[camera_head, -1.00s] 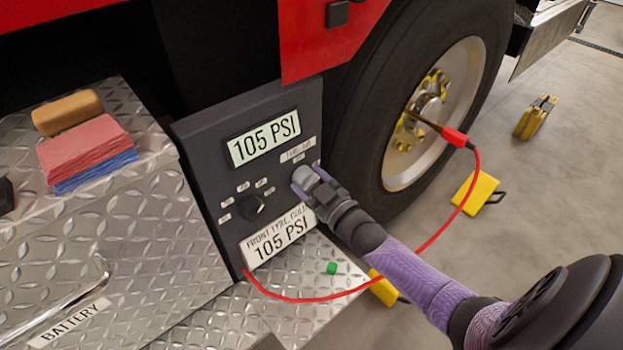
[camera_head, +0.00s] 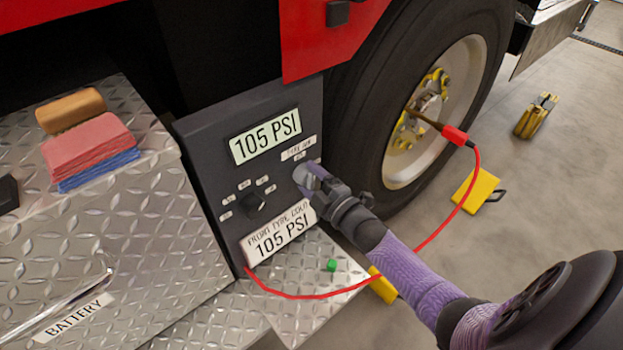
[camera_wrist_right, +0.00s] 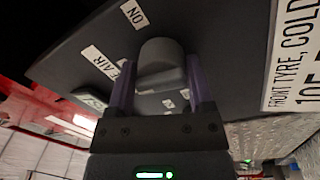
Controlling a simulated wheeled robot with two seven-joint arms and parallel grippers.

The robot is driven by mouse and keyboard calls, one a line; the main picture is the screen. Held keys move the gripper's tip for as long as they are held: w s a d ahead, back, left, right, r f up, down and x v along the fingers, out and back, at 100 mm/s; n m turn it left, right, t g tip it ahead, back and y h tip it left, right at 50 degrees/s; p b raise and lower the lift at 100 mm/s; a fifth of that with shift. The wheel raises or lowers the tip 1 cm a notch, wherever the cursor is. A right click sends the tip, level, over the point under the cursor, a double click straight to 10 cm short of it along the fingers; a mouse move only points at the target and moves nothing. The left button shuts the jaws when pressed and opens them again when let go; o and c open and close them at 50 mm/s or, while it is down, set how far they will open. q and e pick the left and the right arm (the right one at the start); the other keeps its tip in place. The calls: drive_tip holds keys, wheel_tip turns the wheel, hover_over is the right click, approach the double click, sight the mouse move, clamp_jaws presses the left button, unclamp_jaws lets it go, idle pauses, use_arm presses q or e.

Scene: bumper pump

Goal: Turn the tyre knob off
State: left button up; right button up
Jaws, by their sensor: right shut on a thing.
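The grey panel (camera_head: 205,150) on the truck has a display (camera_head: 266,136) reading 105 PSI. My right gripper (camera_head: 308,178) is at the panel's right side, below the tyre air label (camera_head: 299,148), shut on the tyre knob. In the head view the gripper mostly hides the knob. In the right wrist view the grey rounded knob (camera_wrist_right: 160,62) sits between the two purple fingers (camera_wrist_right: 160,92). An ON label (camera_wrist_right: 134,13) lies just beyond it; another label is partly hidden. The knob's exact setting cannot be told. My left gripper is not in view.
A second dark knob (camera_head: 254,203) with small labels is left of my gripper. A red hose (camera_head: 330,295) runs from the panel to the wheel (camera_head: 440,105). Yellow blocks (camera_head: 477,192) lie on the floor. Sponge (camera_head: 71,110) and cloths (camera_head: 88,147) rest on the metal step.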

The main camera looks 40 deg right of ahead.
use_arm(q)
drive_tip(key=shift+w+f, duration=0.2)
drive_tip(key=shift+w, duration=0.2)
use_arm(e)
drive_tip(key=shift+s+a+f+n, duration=0.15)
drive_tip(key=shift+f+n, duration=0.2)
drive_tip(key=shift+n, duration=0.35)
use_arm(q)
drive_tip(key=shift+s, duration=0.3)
use_arm(e)
drive_tip(key=o, duration=1)
drive_tip(key=shift+o, duration=1)
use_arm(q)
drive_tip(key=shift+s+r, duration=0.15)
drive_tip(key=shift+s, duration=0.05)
use_arm(e)
drive_tip(key=shift+r, duration=0.1)
